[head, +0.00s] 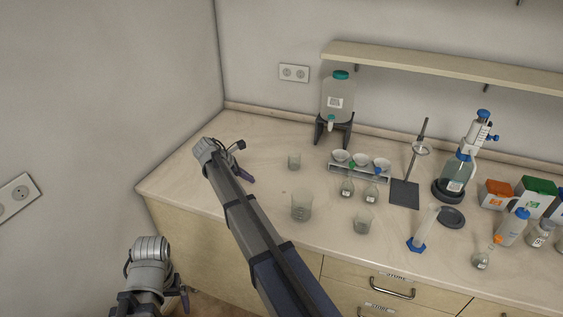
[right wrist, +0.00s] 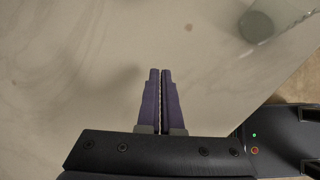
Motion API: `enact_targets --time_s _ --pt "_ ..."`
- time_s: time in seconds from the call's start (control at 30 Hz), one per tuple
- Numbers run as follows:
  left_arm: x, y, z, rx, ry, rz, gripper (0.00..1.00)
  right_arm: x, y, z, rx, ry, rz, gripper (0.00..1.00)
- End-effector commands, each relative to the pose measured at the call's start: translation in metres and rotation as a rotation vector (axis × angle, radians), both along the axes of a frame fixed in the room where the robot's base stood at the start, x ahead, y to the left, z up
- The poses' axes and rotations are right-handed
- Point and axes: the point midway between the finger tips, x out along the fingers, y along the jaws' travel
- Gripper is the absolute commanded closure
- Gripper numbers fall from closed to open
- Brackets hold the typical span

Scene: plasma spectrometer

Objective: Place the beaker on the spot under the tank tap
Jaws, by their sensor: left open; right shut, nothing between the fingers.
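The tank (head: 338,98) with a teal cap stands on a dark stand at the back of the bench, its pale tap (head: 331,123) facing front. No marked spot under the tap can be made out. Clear glass beakers stand upright on the bench: a small one (head: 294,161), a larger one (head: 301,207) and another (head: 363,222). My right gripper (head: 247,179) is shut and empty over the bench's left part, left of the beakers. In the right wrist view its fingers (right wrist: 161,72) are together, apart from a beaker (right wrist: 256,27) at upper right. My left gripper (head: 185,299) is open, off the bench at lower left.
A rack with funnels (head: 360,172), flasks (head: 347,188), a retort stand (head: 405,192) and a bottle-top dispenser (head: 458,170) stand right of the tank. Bottles and boxes (head: 495,195) crowd the right. A shelf (head: 440,67) hangs above. Bench left of the small beaker is mostly clear.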

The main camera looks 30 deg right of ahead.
Motion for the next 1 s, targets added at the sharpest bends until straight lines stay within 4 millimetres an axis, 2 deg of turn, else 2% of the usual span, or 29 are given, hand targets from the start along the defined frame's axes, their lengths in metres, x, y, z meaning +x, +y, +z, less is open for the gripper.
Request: enact_targets --time_s 0.03,0.1,0.17,0.27,0.43,0.63,1.0 --pt "-0.004 0.001 0.002 -0.002 0.0 0.0 0.06 0.024 -0.022 0.007 -0.042 0.037 0.037 1.0" --pt "-0.006 0.001 0.003 -0.004 0.0 0.001 0.06 0.037 -0.044 0.014 -0.089 0.083 0.082 1.0" --pt "-0.008 0.002 0.003 -0.005 0.001 0.001 0.06 0.044 -0.056 0.019 -0.117 0.113 0.11 1.0" --pt "-0.008 0.002 0.003 -0.006 0.0 0.001 0.06 0.048 -0.066 0.022 -0.139 0.14 0.133 1.0" --pt "-0.008 0.002 0.0 -0.006 0.001 0.001 0.06 0.047 -0.069 0.019 -0.143 0.145 0.137 1.0" --pt "-0.008 0.002 -0.021 -0.006 0.001 0.001 0.06 0.048 -0.085 -0.002 -0.141 0.144 0.137 1.0" --pt "-0.008 0.002 -0.071 -0.006 0.001 0.001 0.06 0.051 -0.134 -0.052 -0.14 0.143 0.135 1.0"
